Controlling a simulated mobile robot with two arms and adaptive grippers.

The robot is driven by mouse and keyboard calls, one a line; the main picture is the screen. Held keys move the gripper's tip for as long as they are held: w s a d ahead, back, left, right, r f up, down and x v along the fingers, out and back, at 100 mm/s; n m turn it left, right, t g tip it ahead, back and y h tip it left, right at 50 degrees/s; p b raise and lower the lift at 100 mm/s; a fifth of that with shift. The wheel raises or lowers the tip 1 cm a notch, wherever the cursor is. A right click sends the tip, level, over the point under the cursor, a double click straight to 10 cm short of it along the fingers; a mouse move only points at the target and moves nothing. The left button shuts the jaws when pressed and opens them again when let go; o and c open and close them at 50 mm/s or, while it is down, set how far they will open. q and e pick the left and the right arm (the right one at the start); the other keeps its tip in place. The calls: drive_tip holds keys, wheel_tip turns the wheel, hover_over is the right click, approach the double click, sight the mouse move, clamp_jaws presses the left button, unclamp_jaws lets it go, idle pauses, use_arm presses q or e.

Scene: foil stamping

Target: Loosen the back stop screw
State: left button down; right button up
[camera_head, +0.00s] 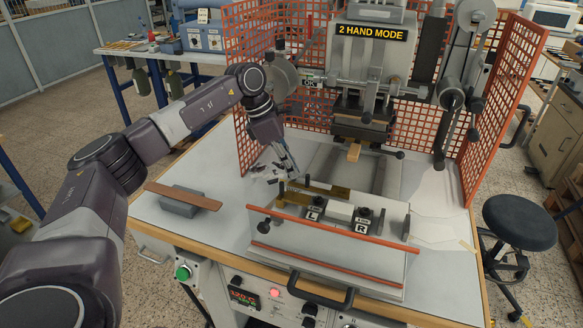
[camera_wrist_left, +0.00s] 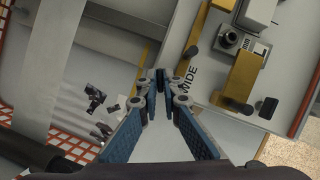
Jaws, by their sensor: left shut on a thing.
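My left gripper (camera_head: 293,170) reaches down to the left end of the rear brass bar of the stamping fixture. In the left wrist view its blue-grey fingers (camera_wrist_left: 166,82) come together at the tips. They are shut on the back stop screw, which is small and mostly hidden between them. My right gripper is not in view.
The press head (camera_head: 365,100) stands above and behind the fixture, inside orange mesh guards (camera_head: 515,90). An orange rail (camera_head: 330,226) crosses the fixture's front. A brown strip (camera_head: 184,194) rests on a grey block (camera_head: 180,208) at the left. The tabletop between block and fixture is clear.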

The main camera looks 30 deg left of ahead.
use_arm(q)
drive_tip(key=shift+n, duration=0.3)
drive_tip(key=n+t+y+b, duration=0.1)
drive_tip(key=n, duration=0.2)
drive_tip(key=shift+d, duration=0.15)
drive_tip(key=n+y+b, duration=0.1)
drive_tip(key=n, duration=0.1)
drive_tip(key=n+t+y+b, duration=0.1)
drive_tip(key=n, duration=0.2)
drive_tip(key=shift+d+n, duration=0.15)
drive_tip(key=shift+n, duration=0.15)
drive_tip(key=n+y, duration=0.1)
drive_tip(key=n, duration=0.1)
drive_tip(key=n+y+b, duration=0.1)
drive_tip(key=n, duration=0.2)
drive_tip(key=shift+d+r+b, duration=0.1)
drive_tip(key=shift+b, duration=0.2)
drive_tip(key=shift+n+g+y+b, duration=0.4)
drive_tip(key=shift+n+y, duration=0.2)
drive_tip(key=shift+n, duration=1)
drive_tip(key=shift+n, duration=0.3)
